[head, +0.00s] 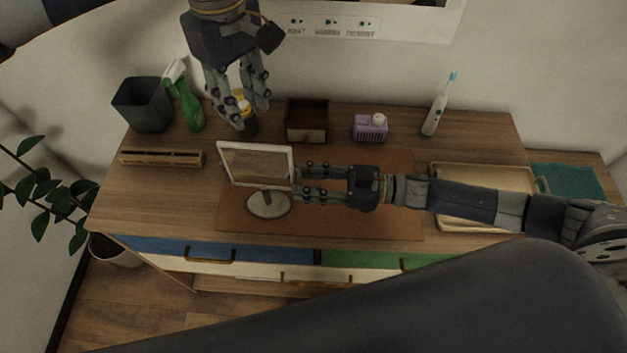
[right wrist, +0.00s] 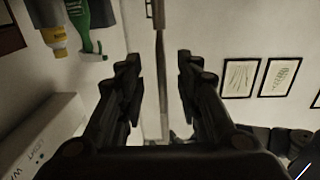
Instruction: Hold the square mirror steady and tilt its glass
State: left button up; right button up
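The square mirror (head: 256,163) stands upright on its round base (head: 269,204) on a brown mat, left of the mat's middle. My right gripper (head: 298,183) comes in from the right at the mirror's right edge. It is open. In the right wrist view the mirror (right wrist: 160,75) shows edge-on as a thin strip between the spread fingers (right wrist: 160,88), with a gap on both sides. My left gripper (head: 251,112) hangs fingers-down behind and above the mirror, in front of a yellow-topped bottle (head: 241,97). Its fingers are apart and hold nothing visible.
A dark bin (head: 142,104), a green spray bottle (head: 187,102), a small wooden box (head: 307,122), a purple basket (head: 370,128) and a toothbrush (head: 438,106) line the back. A wooden rack (head: 162,158) lies left. A tray (head: 470,223) is under my right arm.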

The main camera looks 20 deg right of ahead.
aim_at(264, 184)
jog(key=x, duration=0.9)
jog(key=shift+a, duration=0.35)
